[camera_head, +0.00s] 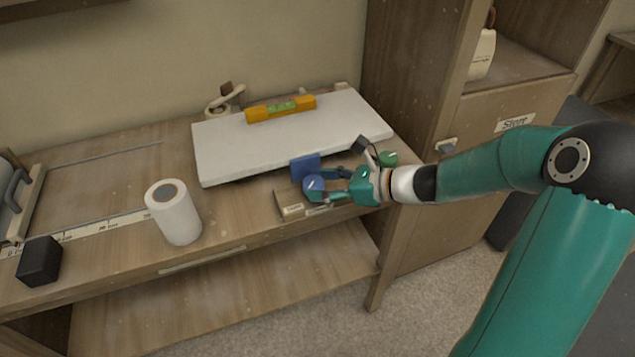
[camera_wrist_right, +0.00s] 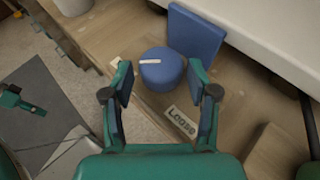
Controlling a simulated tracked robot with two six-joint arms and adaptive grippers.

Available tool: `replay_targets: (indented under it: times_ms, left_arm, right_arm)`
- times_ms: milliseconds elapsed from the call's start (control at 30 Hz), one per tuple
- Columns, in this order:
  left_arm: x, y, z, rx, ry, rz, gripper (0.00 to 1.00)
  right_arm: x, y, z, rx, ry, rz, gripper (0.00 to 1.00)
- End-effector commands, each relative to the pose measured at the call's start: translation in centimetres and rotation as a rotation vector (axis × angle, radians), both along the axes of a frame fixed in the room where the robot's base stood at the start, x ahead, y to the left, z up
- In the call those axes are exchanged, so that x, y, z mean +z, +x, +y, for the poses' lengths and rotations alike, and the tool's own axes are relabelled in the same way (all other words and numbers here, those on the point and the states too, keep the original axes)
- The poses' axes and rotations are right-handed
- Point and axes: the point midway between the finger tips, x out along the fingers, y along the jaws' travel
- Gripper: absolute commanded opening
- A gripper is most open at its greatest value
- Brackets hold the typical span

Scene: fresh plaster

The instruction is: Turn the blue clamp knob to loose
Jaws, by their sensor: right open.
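The blue clamp knob (camera_head: 313,184) is a round blue knob with a white pointer line, in front of a blue upright plate (camera_head: 305,166) at the front edge of the white board. In the right wrist view the knob (camera_wrist_right: 161,70) lies just beyond and between my open fingertips. My right gripper (camera_head: 326,184) is open at the knob, its fingers either side of it; it also shows in the wrist view (camera_wrist_right: 162,90). I cannot tell whether the fingers touch the knob. A label reading "Loose" (camera_wrist_right: 181,121) lies right of the knob there.
A white board (camera_head: 285,140) carries a yellow level (camera_head: 281,109). A green knob (camera_head: 388,158) is behind my right wrist. A white roll (camera_head: 174,212) and a black block (camera_head: 39,262) stand on the bench at left. A cabinet marked "Store" (camera_head: 515,123) stands right.

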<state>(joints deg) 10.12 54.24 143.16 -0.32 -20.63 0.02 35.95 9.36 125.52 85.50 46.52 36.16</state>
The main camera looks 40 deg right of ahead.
Motion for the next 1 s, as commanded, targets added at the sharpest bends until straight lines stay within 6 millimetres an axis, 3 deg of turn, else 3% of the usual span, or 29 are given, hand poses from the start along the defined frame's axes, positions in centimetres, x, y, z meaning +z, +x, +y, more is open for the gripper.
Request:
replay_targets:
  times_ms: [200, 567, 833, 867, 1000]
  left_arm:
    - [-0.1, 0.0, 0.0, 0.000, 0.000, 0.000, 0.40]
    - [-0.1, 0.0, 0.0, 0.000, 0.000, 0.000, 0.40]
    - [-0.1, 0.0, 0.0, 0.000, 0.000, 0.000, 0.40]
    - [-0.1, 0.0, 0.1, 0.004, 0.000, -0.001, 0.40]
    - [0.0, 0.0, 0.0, 0.000, 0.000, 0.000, 0.40]
  right_arm:
    - [-0.8, 1.8, 1.1, 0.000, 0.000, -0.001, 0.59]
    - [-1.0, 2.1, 1.2, -0.001, -0.001, -0.002, 0.59]
    - [-1.0, 2.0, 1.2, -0.001, -0.001, -0.002, 0.14]
    - [-1.1, 2.1, -0.2, -0.006, -0.003, -0.001, 0.14]
    - [-0.9, 2.1, 0.9, 0.003, -0.002, 0.000, 0.14]
